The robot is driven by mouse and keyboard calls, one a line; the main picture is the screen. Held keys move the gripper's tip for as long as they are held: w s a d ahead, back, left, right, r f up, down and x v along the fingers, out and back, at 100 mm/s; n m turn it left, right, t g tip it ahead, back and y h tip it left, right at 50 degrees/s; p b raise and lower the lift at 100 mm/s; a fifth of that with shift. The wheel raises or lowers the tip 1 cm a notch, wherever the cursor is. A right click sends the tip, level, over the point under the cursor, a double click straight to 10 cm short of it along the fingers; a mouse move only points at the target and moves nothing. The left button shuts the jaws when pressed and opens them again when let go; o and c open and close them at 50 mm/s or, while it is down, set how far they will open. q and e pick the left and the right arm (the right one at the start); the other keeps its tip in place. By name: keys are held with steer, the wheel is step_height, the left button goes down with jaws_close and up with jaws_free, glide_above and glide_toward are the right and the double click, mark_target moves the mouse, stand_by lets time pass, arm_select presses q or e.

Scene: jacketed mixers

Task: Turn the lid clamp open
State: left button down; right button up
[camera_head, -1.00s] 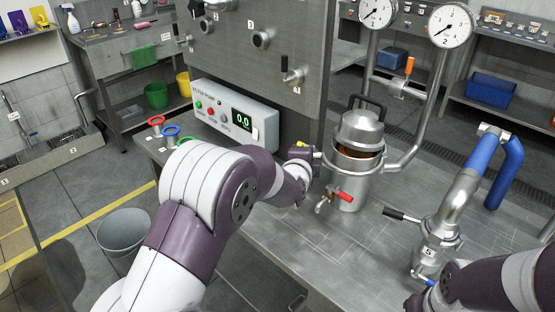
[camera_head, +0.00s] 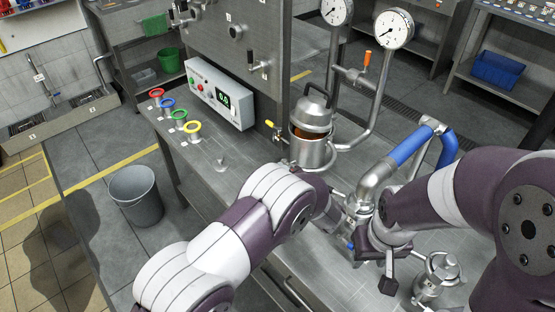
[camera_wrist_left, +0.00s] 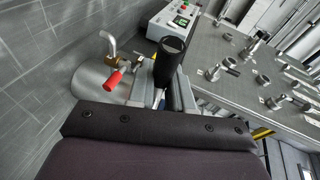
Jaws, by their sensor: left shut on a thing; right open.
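A steel vessel (camera_head: 308,152) with a domed lid (camera_head: 312,112) and black handle stands on the bench in the head view. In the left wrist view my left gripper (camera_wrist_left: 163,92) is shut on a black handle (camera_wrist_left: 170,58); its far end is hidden. A red-handled tap (camera_wrist_left: 113,80) is beside it. In the head view my left forearm passes in front of the vessel, and its fingers are hidden near the steel pipe fitting. My right gripper (camera_head: 373,256) is open and empty beside that fitting, close to my left gripper.
A blue-sleeved pipe (camera_head: 410,146) rises beside my right arm. Two gauges (camera_head: 394,28) stand behind the vessel. A control box (camera_head: 220,93) and several coloured rings (camera_head: 180,115) are at left. A steel fitting (camera_head: 437,275) stands at front right. A grey bucket (camera_head: 137,195) is on the floor.

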arm_select(q)
steer(key=shift+s+d+n+g+y, duration=0.8)
steer(key=shift+s+d+n+y, duration=0.25)
steer(key=shift+d, duration=0.25)
steer(key=shift+s, duration=0.1)
steer(key=c, duration=1.4)
jaws_free()
steer(key=shift+d, duration=0.15)
